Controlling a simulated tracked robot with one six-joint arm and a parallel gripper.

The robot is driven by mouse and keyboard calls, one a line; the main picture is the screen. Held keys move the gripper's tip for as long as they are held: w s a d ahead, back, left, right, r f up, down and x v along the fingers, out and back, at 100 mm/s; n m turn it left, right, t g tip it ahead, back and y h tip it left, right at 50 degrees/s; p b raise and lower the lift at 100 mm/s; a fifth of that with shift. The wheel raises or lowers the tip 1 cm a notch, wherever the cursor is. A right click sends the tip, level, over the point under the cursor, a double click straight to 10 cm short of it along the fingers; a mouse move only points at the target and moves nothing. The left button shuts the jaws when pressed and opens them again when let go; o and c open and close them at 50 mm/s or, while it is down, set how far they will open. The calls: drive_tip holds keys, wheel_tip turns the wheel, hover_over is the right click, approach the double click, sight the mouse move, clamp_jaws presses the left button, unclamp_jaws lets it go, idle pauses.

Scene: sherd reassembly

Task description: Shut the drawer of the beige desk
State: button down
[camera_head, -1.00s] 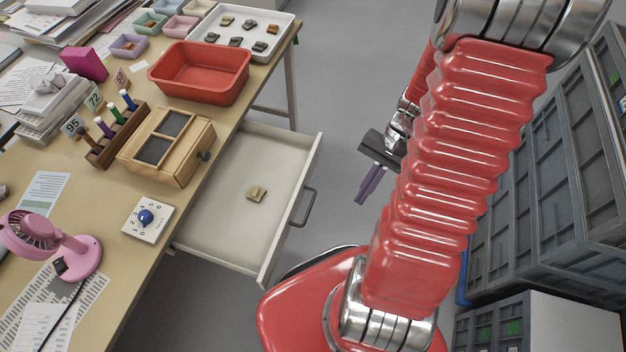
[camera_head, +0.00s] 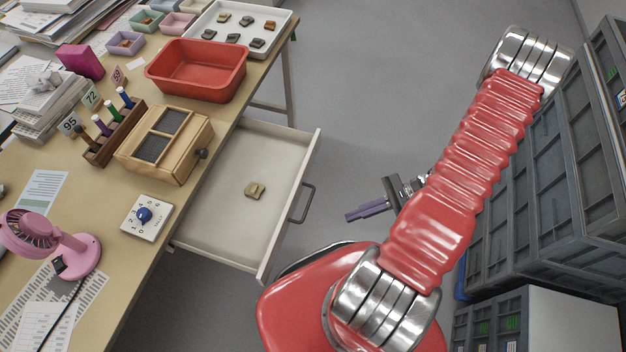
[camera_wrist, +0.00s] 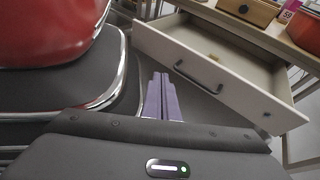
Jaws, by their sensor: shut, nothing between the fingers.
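The beige desk (camera_head: 115,275) has its drawer (camera_head: 225,212) pulled well out, toward my body. One small tan sherd (camera_head: 255,190) lies on the drawer floor. The drawer front carries a dark bar handle (camera_head: 302,202). My gripper (camera_head: 348,216) is to the right of the drawer front, apart from it, with its purple fingers pointing left toward the front. In the wrist view the closed purple fingers (camera_wrist: 162,95) point ahead, left of the drawer handle (camera_wrist: 198,78), with a gap before the drawer front (camera_wrist: 235,92). The fingers are shut with nothing between them.
On the desk are a red tub (camera_head: 198,70), a wooden box (camera_head: 165,145), a dial (camera_head: 146,217), a pink fan (camera_head: 45,240) and a white tray of sherds (camera_head: 240,27). Grey crates (camera_head: 545,190) stand at the right. Grey floor is clear beyond the drawer.

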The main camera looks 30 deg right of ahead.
sight(302, 178)
drive_tip(key=w+d+f+m+t, duration=0.3)
drive_tip(key=w+d+m+t, duration=0.2)
drive_tip(key=w+m+t, duration=0.2)
drive_tip(key=t, duration=0.2)
drive_tip(key=shift+f+t, duration=0.25)
drive_tip(key=shift+t, duration=0.15)
drive_tip(key=shift+w+a, duration=0.1)
drive_tip(key=shift+a, duration=0.05)
drive_tip(key=x, duration=1.3)
drive_tip(key=shift+w+f, duration=0.15)
drive_tip(key=shift+f, duration=0.05)
drive_tip(key=shift+w+a, duration=0.25)
